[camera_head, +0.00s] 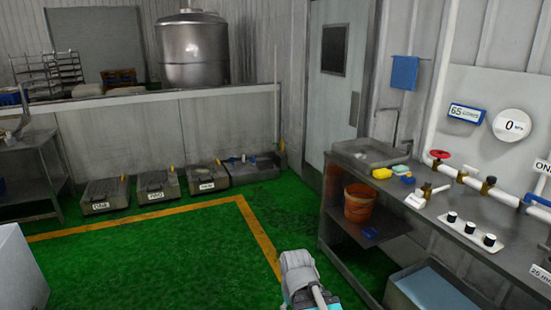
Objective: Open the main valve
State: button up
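A white pipe runs along the wall above the steel counter at the right. A red handwheel valve (441,155) sits at its left end. A blue lever (537,200) lies at the right edge, partly cut off. I cannot tell which one is the main valve, nor whether any is open. A round white gauge (511,125) above reads 0. A grey and teal part of my arm shows at the bottom centre, apart from the counter. No gripper fingers show.
The steel counter (400,205) holds a sink (368,153), sponges, a white item and black knobs (470,228). Green floor (170,262) is open at left centre; a white box (18,270) stands at left.

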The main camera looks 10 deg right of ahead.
aim_at(439, 154)
jog(key=z, duration=0.25)
jog(key=i, duration=0.65)
jog(key=z, duration=1.1)
jog(key=i, duration=0.95)
jog(key=z, duration=0.5)
jog(key=k, duration=0.9)
jog(key=z, duration=0.15)
jog(key=i, duration=0.3)
